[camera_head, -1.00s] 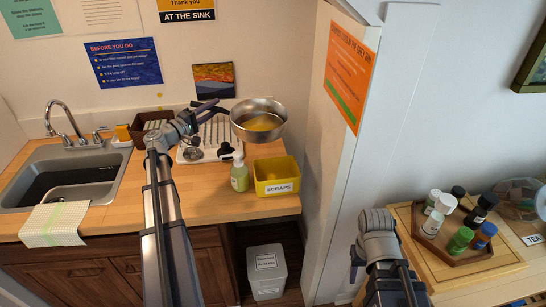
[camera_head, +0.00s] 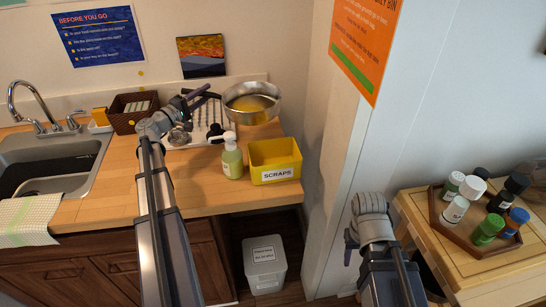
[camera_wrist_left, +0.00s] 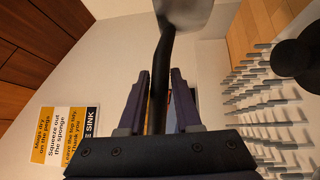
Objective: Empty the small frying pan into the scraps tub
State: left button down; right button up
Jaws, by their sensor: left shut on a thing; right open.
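The small frying pan (camera_head: 236,97) is steel with a dark handle and holds something yellow (camera_head: 252,108). My left gripper (camera_head: 196,96) is shut on its handle and holds it in the air, above and behind the scraps tub. The handle (camera_wrist_left: 159,85) runs between the fingers of my left gripper (camera_wrist_left: 159,100) in the left wrist view. The yellow scraps tub (camera_head: 275,175), labelled SCRAPS, stands at the right end of the wooden counter with its open top up. My right gripper (camera_head: 352,246) is open, low and away from the counter.
A green soap bottle (camera_head: 232,162) stands just left of the tub. A white peg drying rack (camera_head: 200,134) lies behind it. The sink (camera_head: 50,165) is at left, a grey bin (camera_head: 264,268) below, and a tray of bottles (camera_head: 465,236) at right.

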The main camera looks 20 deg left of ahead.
pick_arm(q)
jog(key=f+b, duration=0.2)
jog(key=f, duration=0.1)
jog(key=f+b, duration=0.1)
jog(key=shift+w+a+f, duration=0.2)
jog(key=shift+w+f, duration=0.05)
jog(key=shift+w, duration=0.1)
pick_arm(e)
jog(key=f, duration=0.4)
jog(key=shift+w+a+f, duration=0.2)
jog(key=shift+w+f, duration=0.1)
jog(key=shift+w, duration=0.05)
pick_arm(q)
jog(key=shift+r, duration=0.1)
